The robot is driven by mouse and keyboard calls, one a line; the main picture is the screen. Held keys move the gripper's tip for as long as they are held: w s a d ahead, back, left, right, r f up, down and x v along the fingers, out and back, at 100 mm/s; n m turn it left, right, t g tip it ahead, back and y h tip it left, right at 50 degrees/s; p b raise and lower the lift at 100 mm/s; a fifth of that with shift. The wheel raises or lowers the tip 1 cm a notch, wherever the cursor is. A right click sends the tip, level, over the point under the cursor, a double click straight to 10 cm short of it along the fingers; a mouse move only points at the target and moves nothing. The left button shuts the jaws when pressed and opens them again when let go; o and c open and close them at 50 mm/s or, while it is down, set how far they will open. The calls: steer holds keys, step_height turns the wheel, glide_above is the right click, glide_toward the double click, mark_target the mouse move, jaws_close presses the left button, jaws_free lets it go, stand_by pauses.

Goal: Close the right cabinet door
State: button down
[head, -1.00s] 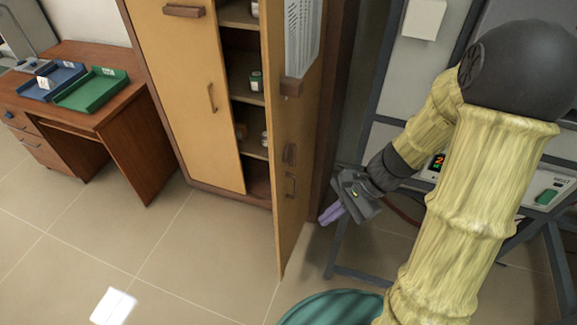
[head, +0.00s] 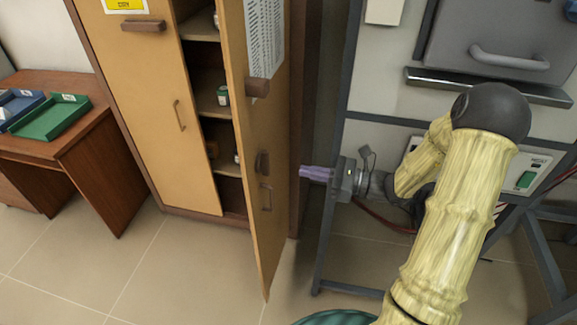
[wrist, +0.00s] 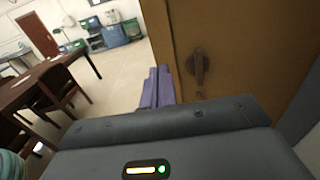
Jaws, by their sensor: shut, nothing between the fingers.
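The wooden cabinet's right door (head: 262,170) stands wide open, swung out toward me, in the head view. The left door (head: 150,110) is shut. My gripper (head: 304,172) is shut and empty, to the right of the open door, its purple fingers pointing left toward the outer face. A gap seems to show between fingertips and door. In the wrist view, the door (wrist: 205,25) fills the right side, and the fingers (wrist: 157,85) lie beside its edge.
A furnace on a grey metal frame (head: 340,150) stands to the right, close to my arm. A desk (head: 90,160) with green (head: 50,117) and blue trays is at the left. The floor before the cabinet is clear. Shelves inside hold small jars (head: 222,96).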

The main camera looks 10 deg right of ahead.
mark_target(249, 160)
steer(key=p+x, duration=0.2)
steer(key=x, duration=1)
steer(key=shift+a+p, duration=0.15)
steer(key=shift+p, duration=0.25)
steer(key=shift+w+a, duration=0.2)
steer(key=shift+a, duration=0.2)
steer(key=shift+w+a, duration=0.1)
